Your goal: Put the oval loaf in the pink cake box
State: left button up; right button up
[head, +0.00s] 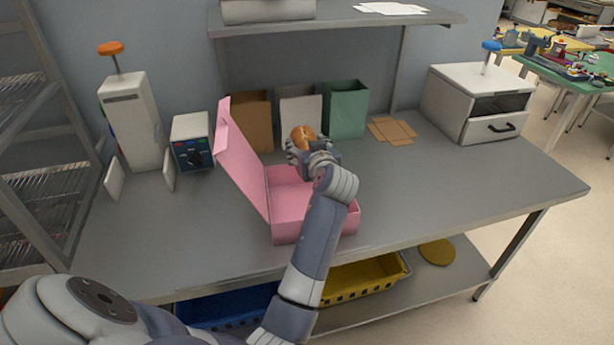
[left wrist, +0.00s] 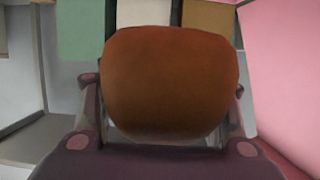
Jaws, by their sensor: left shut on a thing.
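The brown oval loaf (head: 303,136) is held in my left gripper (head: 306,150), above the back part of the pink cake box (head: 283,220). In the left wrist view the loaf (left wrist: 171,82) fills the middle, between the two fingers of my left gripper (left wrist: 165,105). The box stands on the grey table with its lid (head: 242,165) raised on the left side. My left forearm covers part of the box's right side. The pink lid (left wrist: 285,70) also shows at the right of the left wrist view. My right gripper is not in view.
Behind the box stand a brown bag (head: 252,120), a white bag (head: 300,106) and a green bag (head: 345,108). A control box (head: 191,142) is to the left, a white oven-like unit (head: 478,102) to the right. The table's right part (head: 460,185) is clear.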

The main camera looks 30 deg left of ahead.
pick_arm(q)
jog(key=shift+f, duration=0.95)
notch_tip(320, 180, down, 4)
jog(key=shift+r+p, duration=0.1)
jog(key=shift+p, duration=0.25)
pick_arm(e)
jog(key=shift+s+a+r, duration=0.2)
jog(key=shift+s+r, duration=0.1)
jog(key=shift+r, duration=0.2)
pick_arm(q)
jog(key=shift+f+b, duration=0.65)
jog(key=shift+b, duration=0.05)
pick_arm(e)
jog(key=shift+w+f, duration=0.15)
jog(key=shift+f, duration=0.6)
pick_arm(q)
jog(key=shift+s, duration=0.1)
